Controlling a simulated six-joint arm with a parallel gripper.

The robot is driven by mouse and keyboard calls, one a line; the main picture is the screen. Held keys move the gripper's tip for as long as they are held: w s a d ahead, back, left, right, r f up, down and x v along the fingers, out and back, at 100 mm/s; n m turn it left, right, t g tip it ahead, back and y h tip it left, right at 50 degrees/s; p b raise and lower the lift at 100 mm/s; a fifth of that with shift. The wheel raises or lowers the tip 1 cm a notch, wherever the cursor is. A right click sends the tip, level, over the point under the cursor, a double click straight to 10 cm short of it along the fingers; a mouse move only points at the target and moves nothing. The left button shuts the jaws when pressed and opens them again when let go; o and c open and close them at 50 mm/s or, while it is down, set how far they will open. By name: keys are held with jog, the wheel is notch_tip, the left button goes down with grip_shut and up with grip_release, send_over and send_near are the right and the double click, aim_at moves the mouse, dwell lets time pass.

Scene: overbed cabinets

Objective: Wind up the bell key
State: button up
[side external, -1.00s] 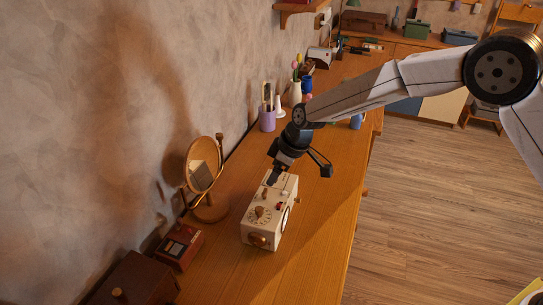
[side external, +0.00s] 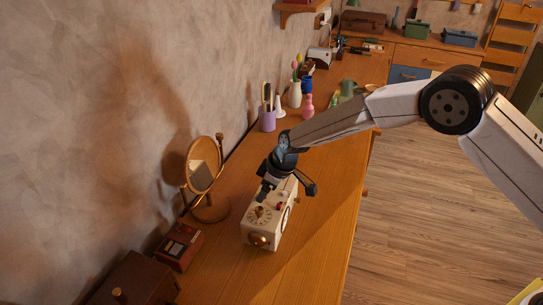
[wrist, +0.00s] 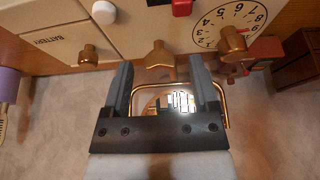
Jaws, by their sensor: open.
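A white box-shaped device (side external: 285,222) stands on the wooden desk, with a dial (side external: 260,215) on top and a brass knob (side external: 258,241) on its near face. In the wrist view, a winged brass key (wrist: 160,57) sticks out from the box's side, between a smaller brass knob (wrist: 88,55) and another brass knob (wrist: 232,42) near the numbered dial (wrist: 215,27). I cannot read a bell label. My gripper (wrist: 160,70) is open, its fingertips on either side of the winged key; contact cannot be told. In the side view my gripper (side external: 264,190) is at the box's wall-facing side.
A round mirror (side external: 203,165) on a stand is left of the box. A red-brown box (side external: 180,247) and a dark wooden box (side external: 130,280) lie nearer. A purple pen cup (side external: 267,121) and vases stand behind. The desk right of the box is clear.

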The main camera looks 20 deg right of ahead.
grip_shut()
jog(key=shift+m, duration=0.5)
